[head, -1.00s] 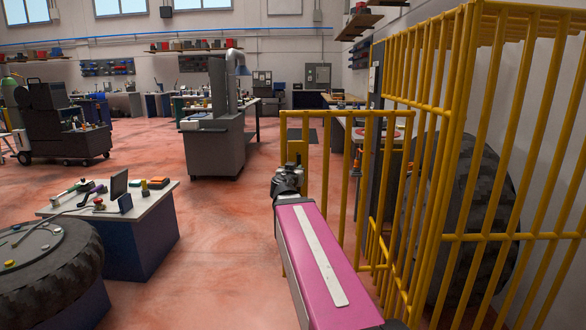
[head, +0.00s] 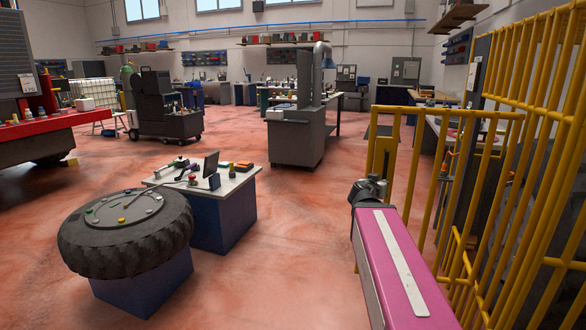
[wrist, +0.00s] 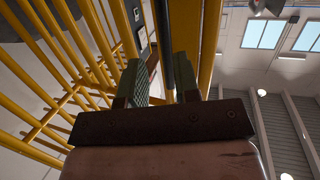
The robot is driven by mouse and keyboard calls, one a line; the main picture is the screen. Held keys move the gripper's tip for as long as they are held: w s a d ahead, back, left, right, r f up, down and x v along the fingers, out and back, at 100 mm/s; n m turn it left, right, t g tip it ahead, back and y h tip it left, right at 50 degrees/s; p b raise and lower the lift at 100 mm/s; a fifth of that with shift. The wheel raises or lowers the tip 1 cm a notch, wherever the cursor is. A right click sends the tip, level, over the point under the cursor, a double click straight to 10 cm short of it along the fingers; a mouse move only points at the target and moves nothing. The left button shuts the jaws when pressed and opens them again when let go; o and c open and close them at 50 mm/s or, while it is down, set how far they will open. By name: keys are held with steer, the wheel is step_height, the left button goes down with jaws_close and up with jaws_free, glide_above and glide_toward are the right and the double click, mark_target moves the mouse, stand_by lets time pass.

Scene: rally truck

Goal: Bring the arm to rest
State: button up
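My arm shows in the head view as a long magenta link with a pale stripe, reaching forward from the lower right to a dark joint beside the yellow cage (head: 525,170). I cannot make out the gripper's fingers in the head view. In the wrist view my gripper (wrist: 160,82) has its two dark fingers apart, with a clear gap and nothing held between them. Yellow bars and a dark post show behind the fingers.
Yellow cage bars stand close to the right of my arm, with a low yellow barrier (head: 435,112) beyond its end. A large tyre (head: 125,240) on a blue stand and a small bench (head: 225,205) are at left. Red floor between them and my arm is open.

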steer(key=s+a+f+n+g+y, duration=0.1)
steer(key=s+a+f+g, duration=0.15)
steer(key=f, duration=0.45)
steer(key=s+a+f+n+g+y, duration=0.1)
steer(key=s+a+f+g+y, duration=0.15)
steer(key=f, duration=0.55)
steer(key=s+a+f+n+g+y, duration=0.1)
steer(key=f+g, duration=0.2)
steer(key=f, duration=0.4)
steer(key=s+a+f+n+g+y, duration=0.3)
steer(key=s+a+f+g+y, duration=0.2)
steer(key=s+a+f, duration=0.3)
step_height(320, 180, down, 3)
steer(key=shift+s+a+r+n, duration=0.1)
steer(key=shift+s+a+n, duration=0.25)
steer(key=shift+a, duration=0.6)
steer(key=shift+w, duration=0.2)
